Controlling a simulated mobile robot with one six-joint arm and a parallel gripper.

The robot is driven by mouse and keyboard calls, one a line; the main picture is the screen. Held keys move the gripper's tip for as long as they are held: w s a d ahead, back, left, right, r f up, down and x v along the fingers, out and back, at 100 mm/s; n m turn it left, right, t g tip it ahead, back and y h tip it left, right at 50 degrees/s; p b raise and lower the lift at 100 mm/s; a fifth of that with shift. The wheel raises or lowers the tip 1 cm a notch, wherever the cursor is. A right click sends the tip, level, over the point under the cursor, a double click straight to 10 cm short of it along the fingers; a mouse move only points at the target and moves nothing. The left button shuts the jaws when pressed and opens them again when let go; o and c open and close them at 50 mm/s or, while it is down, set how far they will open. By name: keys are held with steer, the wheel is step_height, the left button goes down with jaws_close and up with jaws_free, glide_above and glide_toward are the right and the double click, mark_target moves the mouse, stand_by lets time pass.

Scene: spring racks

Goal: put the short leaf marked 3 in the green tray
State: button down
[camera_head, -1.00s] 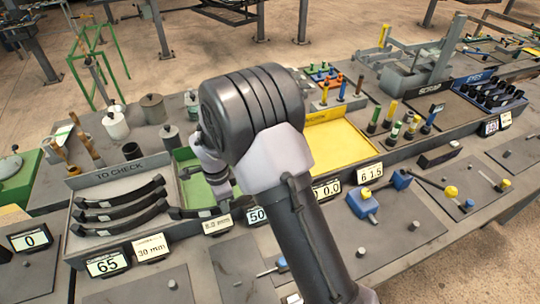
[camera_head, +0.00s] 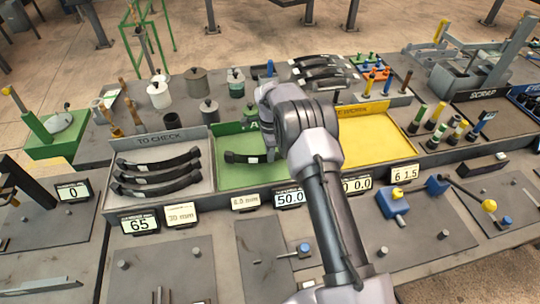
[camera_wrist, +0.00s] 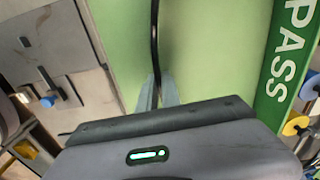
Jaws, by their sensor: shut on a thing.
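A short dark leaf (camera_head: 243,158) with a pale mark is at the green tray (camera_head: 230,177); its number is too small to read. My gripper (camera_wrist: 157,90) is shut on the leaf, which shows as a thin dark strip (camera_wrist: 155,40) between the fingers in the wrist view. Green tray floor (camera_wrist: 205,50) lies beneath, with the PASS wall (camera_wrist: 290,50) to the right. I cannot tell whether the leaf touches the floor. In the head view my arm hides the fingers and part of the leaf.
The grey TO CHECK tray (camera_head: 160,143) with three dark leaves (camera_head: 158,176) stands left of the green tray. A yellow tray (camera_head: 375,140) stands right. Pots stand behind; number displays (camera_head: 140,224) line the front. More dark leaves (camera_head: 318,72) lie at the back.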

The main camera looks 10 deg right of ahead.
steer(key=shift+w+f, duration=0.1)
steer(key=shift+f, duration=0.35)
steer(key=shift+f, duration=0.2)
steer(key=c, duration=1.5)
jaws_free()
steer(key=shift+c, duration=0.2)
steer(key=shift+r, duration=0.15)
